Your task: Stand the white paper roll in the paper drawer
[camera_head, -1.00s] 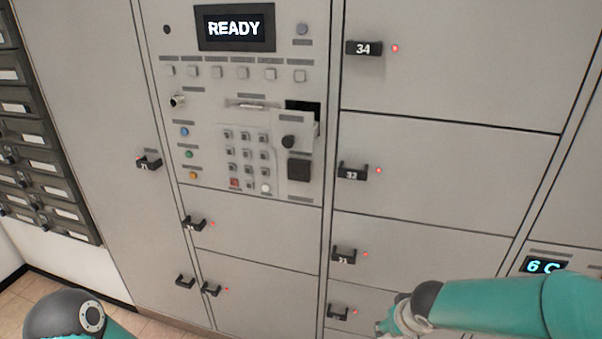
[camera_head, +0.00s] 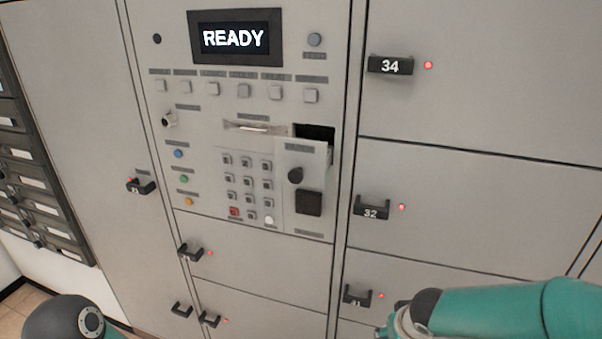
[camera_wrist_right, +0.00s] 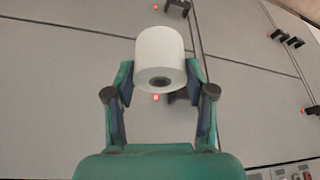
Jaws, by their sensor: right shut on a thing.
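The white paper roll (camera_wrist_right: 160,55) is held between the fingers of my right gripper (camera_wrist_right: 160,85) in the right wrist view, with the dark hole of its core showing at the lower end. In the head view only part of my right arm (camera_head: 500,312) shows at the lower right; its gripper and the roll are out of that picture. The paper drawer (camera_head: 308,190) appears to be the panel standing out to the right of the keypad, with a dark opening (camera_head: 315,132) at its top. My left arm (camera_head: 75,318) shows at the lower left, without its gripper.
The panel has a READY display (camera_head: 235,38), a row of buttons, a keypad (camera_head: 247,185) and a slot (camera_head: 252,127). Locker doors with black handles, such as 34 (camera_head: 390,65) and 32 (camera_head: 371,207), stand to the right. Dark mailboxes (camera_head: 35,180) line the left edge.

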